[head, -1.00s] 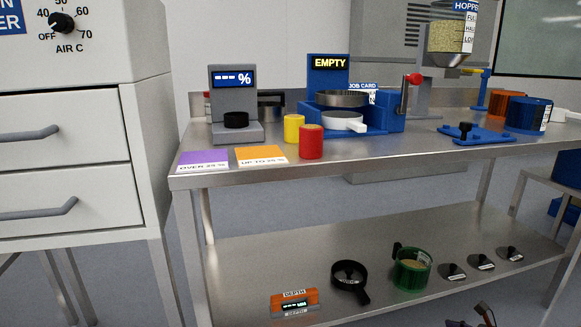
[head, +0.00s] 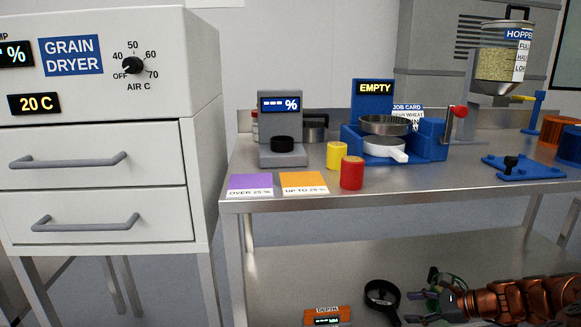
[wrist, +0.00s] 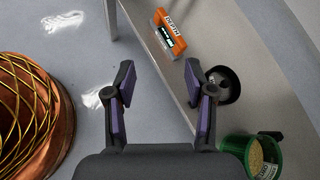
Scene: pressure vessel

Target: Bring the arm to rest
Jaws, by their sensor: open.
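My gripper (head: 430,308) is low in the head view, at the right of the bottom edge, in front of the lower shelf of the steel bench. In the wrist view my gripper (wrist: 160,95) has its two fingers spread wide with nothing between them. Below the fingers are the grey floor and the front edge of the lower shelf (wrist: 185,85). My copper-coloured arm runs in from the right in the head view and hides part of the shelf.
The bench top (head: 440,178) carries red (head: 352,173) and yellow (head: 337,155) cylinders. A grain dryer (head: 100,130) stands left.

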